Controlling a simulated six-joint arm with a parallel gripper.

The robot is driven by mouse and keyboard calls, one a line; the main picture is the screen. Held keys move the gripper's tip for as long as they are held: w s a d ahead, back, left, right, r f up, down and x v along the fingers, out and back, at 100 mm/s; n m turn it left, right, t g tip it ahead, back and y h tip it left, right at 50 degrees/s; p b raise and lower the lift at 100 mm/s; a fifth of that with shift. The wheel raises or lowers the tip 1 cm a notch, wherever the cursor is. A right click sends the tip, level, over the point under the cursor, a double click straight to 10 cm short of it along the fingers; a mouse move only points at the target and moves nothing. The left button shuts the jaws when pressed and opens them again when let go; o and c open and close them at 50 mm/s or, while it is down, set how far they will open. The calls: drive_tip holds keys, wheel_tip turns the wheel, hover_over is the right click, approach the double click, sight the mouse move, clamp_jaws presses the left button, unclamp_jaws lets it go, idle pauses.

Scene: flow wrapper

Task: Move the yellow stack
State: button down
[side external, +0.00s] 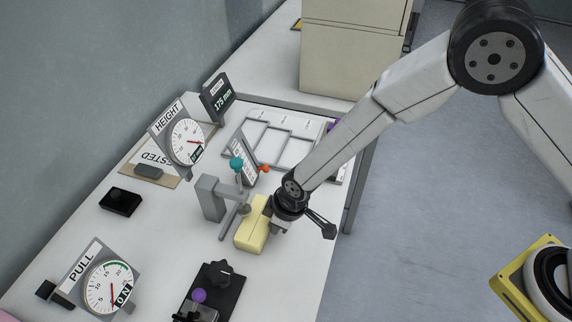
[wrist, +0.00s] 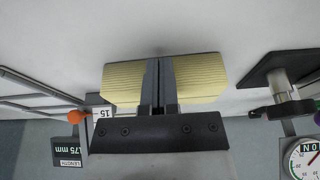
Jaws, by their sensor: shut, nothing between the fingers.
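The yellow stack (side external: 250,236) is a pale yellow block on the white table, next to the grey stand (side external: 212,198). In the wrist view the stack (wrist: 124,86) shows fine layered lines and spreads out on both sides of my fingers. My gripper (side external: 277,227) is at the right side of the stack in the side view. In the wrist view my gripper (wrist: 160,68) has its two fingers together in front of the middle of the stack, with nothing between them. They hide part of its face. I cannot tell whether they touch it.
A PULL gauge (side external: 106,286), a black knob unit (side external: 217,280) and a black box (side external: 121,201) stand around the stack. A HEIGHT gauge (side external: 185,140) and a divided white tray (side external: 282,137) are farther back. The table's right edge runs close to my arm.

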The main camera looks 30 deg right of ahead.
sight(264, 220)
drive_tip(key=shift+w, duration=0.1)
idle(0.3)
drive_tip(key=shift+w+a, duration=1.15)
drive_tip(key=shift+a, duration=0.05)
drive_tip(key=shift+s+d, duration=0.1)
drive_tip(key=shift+s+d, duration=1.4)
drive_tip(key=v, duration=1)
drive_tip(key=shift+a, duration=0.1)
drive_tip(key=shift+w, duration=0.1)
